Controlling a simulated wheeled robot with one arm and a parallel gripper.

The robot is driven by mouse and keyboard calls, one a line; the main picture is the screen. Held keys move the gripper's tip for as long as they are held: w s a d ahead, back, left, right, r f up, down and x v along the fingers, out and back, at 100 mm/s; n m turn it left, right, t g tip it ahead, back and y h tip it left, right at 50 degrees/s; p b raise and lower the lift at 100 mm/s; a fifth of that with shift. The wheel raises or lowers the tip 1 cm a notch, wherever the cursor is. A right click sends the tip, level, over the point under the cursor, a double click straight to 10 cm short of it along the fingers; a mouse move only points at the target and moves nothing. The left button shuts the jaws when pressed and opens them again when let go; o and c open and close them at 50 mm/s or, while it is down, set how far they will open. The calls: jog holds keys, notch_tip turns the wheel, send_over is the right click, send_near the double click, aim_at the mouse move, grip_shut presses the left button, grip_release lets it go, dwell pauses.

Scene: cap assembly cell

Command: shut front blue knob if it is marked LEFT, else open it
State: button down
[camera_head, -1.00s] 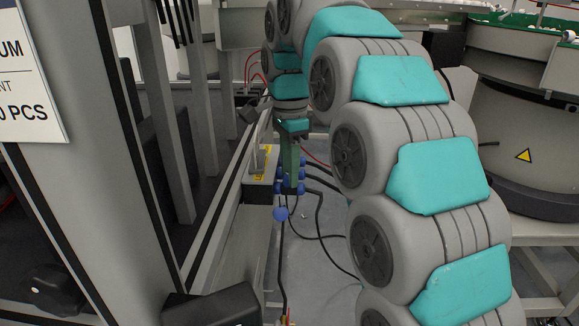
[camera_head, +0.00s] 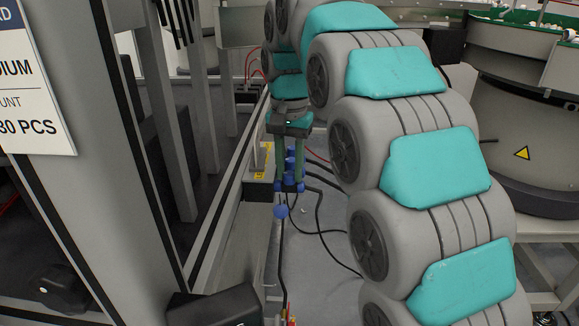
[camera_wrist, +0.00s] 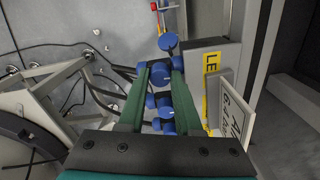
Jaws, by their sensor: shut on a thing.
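Several blue knobs stand in a row on the side of a grey box (camera_head: 258,186). The frontmost blue knob (camera_head: 281,211) is round and clear of the fingers; it also shows at the top of the wrist view (camera_wrist: 168,41). My gripper (camera_head: 290,187) points down, its green fingers with blue tips on both sides of a blue knob (camera_wrist: 160,72) just behind the frontmost one. The gripper is shut on that knob. A yellow label (camera_wrist: 211,62) beside it shows the letters "LE"; the rest is hidden. More blue knobs (camera_wrist: 165,103) show between the fingers.
Black cables (camera_head: 320,215) run across the floor right of the knobs. A grey frame post (camera_head: 90,200) with a white sign (camera_head: 35,100) stands at left. A round feeder bowl (camera_head: 520,140) is at right. A white plate (camera_wrist: 236,112) is close to the right finger.

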jog(key=shift+n, duration=0.5)
jog(key=c, duration=0.6)
grip_release()
